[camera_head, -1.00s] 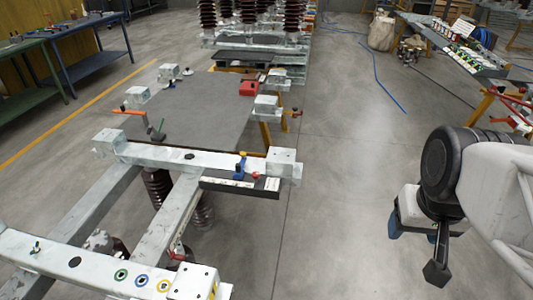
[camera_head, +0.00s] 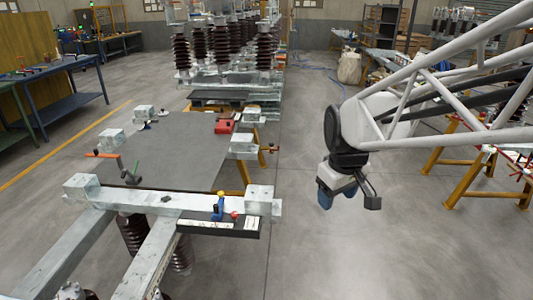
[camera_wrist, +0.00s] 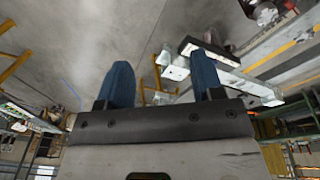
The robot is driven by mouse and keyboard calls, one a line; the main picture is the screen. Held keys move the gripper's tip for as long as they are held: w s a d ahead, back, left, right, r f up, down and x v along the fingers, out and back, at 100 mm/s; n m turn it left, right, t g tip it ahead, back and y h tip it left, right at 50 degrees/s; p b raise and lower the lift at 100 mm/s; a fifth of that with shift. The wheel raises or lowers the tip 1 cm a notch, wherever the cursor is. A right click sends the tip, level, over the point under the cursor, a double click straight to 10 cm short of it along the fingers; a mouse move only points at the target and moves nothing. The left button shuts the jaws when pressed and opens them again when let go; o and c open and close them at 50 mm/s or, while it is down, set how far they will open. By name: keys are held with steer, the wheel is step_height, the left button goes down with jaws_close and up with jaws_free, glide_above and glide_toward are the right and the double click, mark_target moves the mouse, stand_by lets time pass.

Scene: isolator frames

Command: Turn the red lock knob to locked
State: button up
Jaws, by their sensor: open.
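A small red knob (camera_head: 234,215) sits on a dark strip (camera_head: 195,227) along the near crossbeam of the pale metal frame. A blue handle with a yellow top (camera_head: 219,206) stands just left of it. The knob is too small to tell which way it is turned. My gripper (camera_head: 324,203) hangs over open floor, to the right of the frame and well apart from the knob. In the wrist view its two blue fingers (camera_wrist: 163,63) are spread with nothing between them. The knob cannot be made out in that view.
Stacked brown insulators (camera_head: 182,50) rise behind. Orange trestles (camera_head: 463,180) stand at the right. The floor between is clear.

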steer(key=w+a+f+n, duration=0.4)
steer(key=w+a, duration=0.3)
steer(key=w, duration=0.3)
steer(key=n+g, duration=0.2)
steer(key=n, duration=0.8)
glide_above(234, 213)
step_height(234, 213, down, 20)
steer(key=shift+f, duration=0.1)
steer(key=shift+d, duration=0.1)
steer(key=shift+f, duration=3.85)
steer(key=c, duration=0.9)
